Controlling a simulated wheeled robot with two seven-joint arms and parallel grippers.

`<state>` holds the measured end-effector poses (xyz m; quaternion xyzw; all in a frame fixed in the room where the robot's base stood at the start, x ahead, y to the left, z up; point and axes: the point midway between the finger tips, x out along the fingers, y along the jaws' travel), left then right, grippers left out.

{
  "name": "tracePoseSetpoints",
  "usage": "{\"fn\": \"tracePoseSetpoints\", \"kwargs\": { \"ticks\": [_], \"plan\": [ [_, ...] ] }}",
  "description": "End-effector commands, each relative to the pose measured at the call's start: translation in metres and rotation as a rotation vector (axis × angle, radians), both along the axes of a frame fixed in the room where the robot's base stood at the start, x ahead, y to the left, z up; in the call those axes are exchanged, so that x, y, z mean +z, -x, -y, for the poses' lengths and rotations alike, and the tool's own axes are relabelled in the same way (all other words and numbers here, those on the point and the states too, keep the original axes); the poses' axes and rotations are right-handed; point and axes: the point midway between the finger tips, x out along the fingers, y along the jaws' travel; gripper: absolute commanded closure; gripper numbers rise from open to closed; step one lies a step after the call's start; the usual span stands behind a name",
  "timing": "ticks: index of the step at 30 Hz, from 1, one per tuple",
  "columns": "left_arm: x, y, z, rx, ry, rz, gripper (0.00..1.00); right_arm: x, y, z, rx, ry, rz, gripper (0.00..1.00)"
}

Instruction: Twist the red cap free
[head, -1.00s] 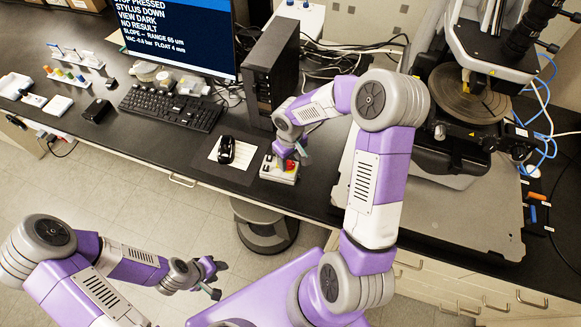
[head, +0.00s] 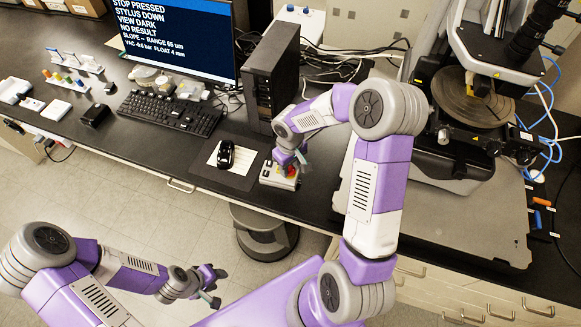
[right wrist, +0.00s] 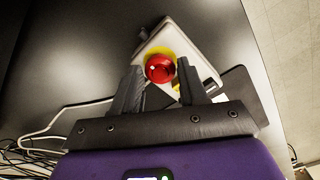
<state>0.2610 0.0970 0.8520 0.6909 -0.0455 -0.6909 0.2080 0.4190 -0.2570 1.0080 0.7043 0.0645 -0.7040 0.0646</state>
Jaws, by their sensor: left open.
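The red cap (right wrist: 160,68) is a round, glossy knob with a yellow surround on a small pale box (right wrist: 196,48). In the head view the box (head: 280,181) lies on the bench front, and the cap is mostly hidden by my right gripper (head: 290,166). My left gripper (head: 218,286) is open and empty, low over the floor in front of the bench.
A black mouse (head: 226,154) on a mat lies left of the box, with a keyboard (head: 171,113) and computer tower (head: 271,78) behind. The monitor (head: 180,35) reads "STOP PRESSED". The profiler (head: 470,100) stands at right on a grey slab (head: 480,215). Cables run behind.

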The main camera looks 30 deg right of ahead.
Motion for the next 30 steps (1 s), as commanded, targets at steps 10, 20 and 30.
{"fn": "tracePoseSetpoints", "kwargs": {
  "ticks": [10,20,30],
  "plan": [
    [0.0,0.0,0.0,0.0,0.0,0.0,0.57,-0.0001,0.0001,0.0,0.0,0.0,0.0,1.0],
    [0.0,0.0001,0.0,0.0,0.0,0.0,0.57,0.0001,0.0001,-0.0003,-0.338,0.001,0.0,1.0],
    [-0.0001,0.0,0.0,0.0,0.0,0.0,0.57,-0.0004,0.0006,0.0005,-0.496,0.0,-0.002,1.0]
  ]
}}
